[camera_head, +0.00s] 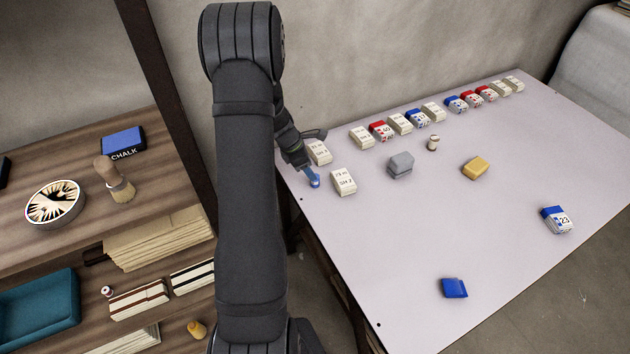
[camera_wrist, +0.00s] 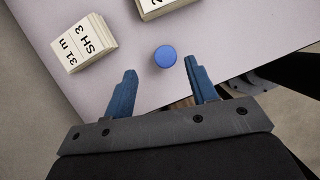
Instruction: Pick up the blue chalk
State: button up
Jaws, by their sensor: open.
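A small round blue piece, which looks like the blue chalk (camera_wrist: 165,56), is on the pale table top (camera_wrist: 55,22) in the wrist view. Its round end faces the camera. My gripper (camera_wrist: 161,66) has its two blue fingers apart, with the chalk level with their tips, nearer the right finger. No contact shows. In the head view a small blue spot, likely the same chalk (camera_head: 315,183), shows at the gripper's tip near the table's left edge. My arm hides part of the area there.
Two cream card stacks (camera_head: 319,152) (camera_head: 343,182) stand close to the chalk. Grey (camera_head: 401,165) and yellow (camera_head: 475,168) blocks, a blue block (camera_head: 454,288) and a row of stacks (camera_head: 417,117) are farther off. A blue CHALK box (camera_head: 123,142) sits on the left shelf.

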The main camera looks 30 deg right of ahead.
jog(key=shift+s+x, duration=0.2)
jog(key=shift+x, duration=1.2)
jog(key=shift+s+x, duration=0.15)
jog(key=shift+x, duration=1.25)
jog(key=c, duration=1.1)
jog(key=shift+o, duration=0.2)
jog(key=shift+r, duration=0.1)
